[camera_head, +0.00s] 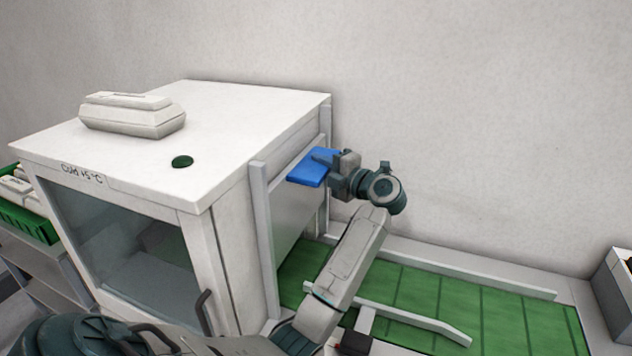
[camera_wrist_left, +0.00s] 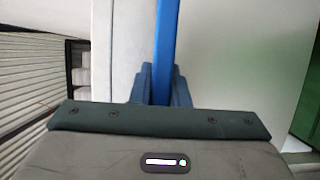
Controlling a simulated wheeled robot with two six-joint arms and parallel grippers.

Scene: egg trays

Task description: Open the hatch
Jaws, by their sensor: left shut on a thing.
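The hatch (camera_head: 293,232) is a pale grey panel between two upright white rails on the right side of the white cold cabinet (camera_head: 232,110). A flat blue handle (camera_head: 311,170) juts out from its upper part. My left gripper (camera_head: 334,166) is shut on the blue handle from the right. In the left wrist view the blue handle (camera_wrist_left: 167,45) runs down between the two fingers (camera_wrist_left: 158,84), and the fingers hide its near end. I cannot tell how far the hatch is raised. My right gripper is not in view.
A green conveyor (camera_head: 450,305) with pale side rails runs right from below the hatch. A white egg carton (camera_head: 130,115) and a dark green disc (camera_head: 182,162) are on the cabinet top. A green crate (camera_head: 28,218) stands at left. A wall is behind.

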